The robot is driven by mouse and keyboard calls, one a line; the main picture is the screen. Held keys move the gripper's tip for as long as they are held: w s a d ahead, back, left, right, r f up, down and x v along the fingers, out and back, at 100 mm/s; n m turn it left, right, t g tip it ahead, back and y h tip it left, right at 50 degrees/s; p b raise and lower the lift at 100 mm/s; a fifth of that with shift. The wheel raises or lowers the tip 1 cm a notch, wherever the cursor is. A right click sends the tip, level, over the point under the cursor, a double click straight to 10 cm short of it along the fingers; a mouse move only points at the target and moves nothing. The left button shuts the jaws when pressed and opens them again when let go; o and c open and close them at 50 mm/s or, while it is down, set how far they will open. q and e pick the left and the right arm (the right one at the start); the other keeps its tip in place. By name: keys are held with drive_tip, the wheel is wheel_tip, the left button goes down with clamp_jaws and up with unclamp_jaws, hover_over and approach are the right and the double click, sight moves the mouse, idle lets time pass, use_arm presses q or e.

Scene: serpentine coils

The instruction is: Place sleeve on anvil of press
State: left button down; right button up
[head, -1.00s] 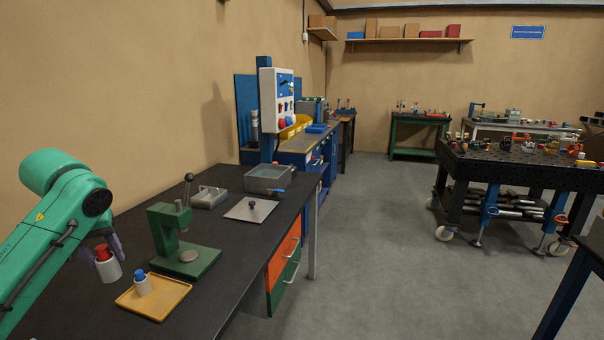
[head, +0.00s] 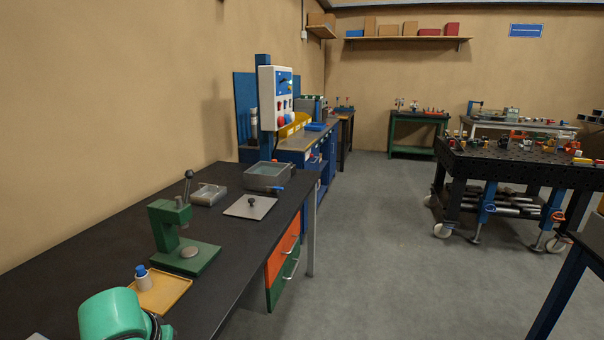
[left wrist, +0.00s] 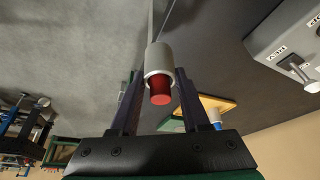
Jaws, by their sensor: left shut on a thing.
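The white sleeve (left wrist: 158,60) with a red plug (left wrist: 160,92) in its near end is held between the dark fingers of my left gripper (left wrist: 158,78), shown in the left wrist view. In the head view this gripper and sleeve are out of frame; only a green part of my left arm shows at the bottom. The green press (head: 166,228) stands on the black bench, its lever upright. The round grey anvil (head: 190,252) on its base is bare. My right gripper is in neither view.
A yellow tray (head: 172,291) in front of the press holds a white sleeve (head: 143,283) with a blue top. Behind the press are a clear box (head: 208,194), a grey plate with a knob (head: 249,207) and a grey bin (head: 266,177). A grey labelled box (left wrist: 284,42) shows in the wrist view.

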use_arm(q)
drive_tip(key=s+d+f+m+h, duration=0.1)
drive_tip(key=s+d+f+m, duration=0.1)
drive_tip(key=s+d+f, duration=0.3)
drive_tip(key=d+f, duration=0.4)
drive_tip(key=shift+a, duration=0.1)
drive_tip(key=shift+s+a, duration=0.15)
drive_tip(key=shift+a, duration=0.1)
